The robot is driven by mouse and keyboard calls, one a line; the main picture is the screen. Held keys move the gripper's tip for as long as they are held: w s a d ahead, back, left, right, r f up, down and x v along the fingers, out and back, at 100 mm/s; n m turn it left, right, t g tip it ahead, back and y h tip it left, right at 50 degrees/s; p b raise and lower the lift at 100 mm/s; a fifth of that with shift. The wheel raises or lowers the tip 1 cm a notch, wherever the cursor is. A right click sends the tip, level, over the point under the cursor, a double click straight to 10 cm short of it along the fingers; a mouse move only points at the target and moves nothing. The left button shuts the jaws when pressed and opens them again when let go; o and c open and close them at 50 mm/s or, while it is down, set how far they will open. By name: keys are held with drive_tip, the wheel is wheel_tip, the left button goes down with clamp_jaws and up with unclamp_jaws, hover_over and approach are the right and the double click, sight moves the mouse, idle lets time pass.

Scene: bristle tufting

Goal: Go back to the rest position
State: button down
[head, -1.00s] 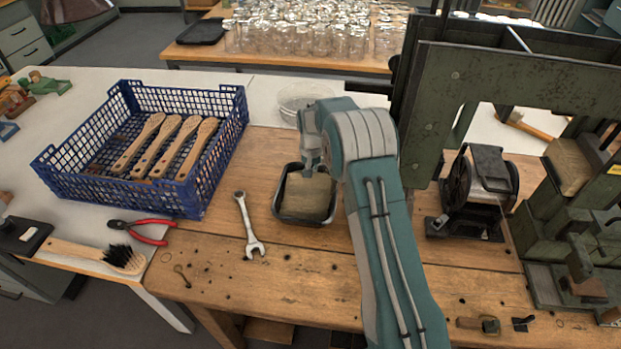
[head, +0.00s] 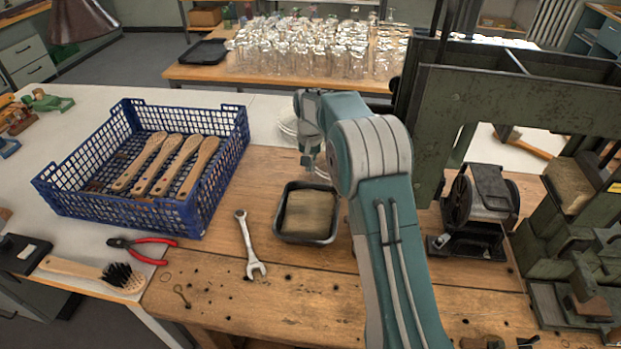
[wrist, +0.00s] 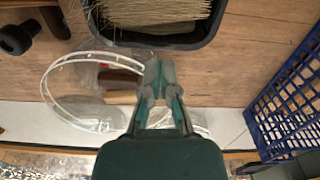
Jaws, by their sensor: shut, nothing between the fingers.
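My gripper (head: 307,162) hangs from the teal and grey arm, above the bench behind the black tray (head: 306,241). In the wrist view its two grey fingers (wrist: 159,76) are together, with nothing between them. The tray holds a block of tan bristles (head: 308,214); the bristles also show at the top of the wrist view (wrist: 160,14). My gripper is apart from the tray. The arm hides part of the bench to the right of the tray.
A blue crate (head: 75,212) with several wooden brush handles stands left. A wrench (head: 249,243), red-handled pliers (head: 143,249) and a brush (head: 90,272) lie in front. A green machine frame (head: 520,104) and black device (head: 482,205) stand right. A clear round container (wrist: 62,92) is behind the tray.

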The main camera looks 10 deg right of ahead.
drive_tip(key=s+d+r+n+t, duration=0.1)
drive_tip(key=s+r+t, duration=0.2)
drive_tip(key=s+r, duration=1.4)
drive_tip(key=s+n+t, duration=0.1)
drive_tip(key=s+t, duration=0.1)
drive_tip(key=s, duration=2)
drive_tip(key=shift+s+d+r+n+t, duration=0.3)
drive_tip(key=shift+s+d+r+n, duration=0.05)
drive_tip(key=shift+s+d+n, duration=0.05)
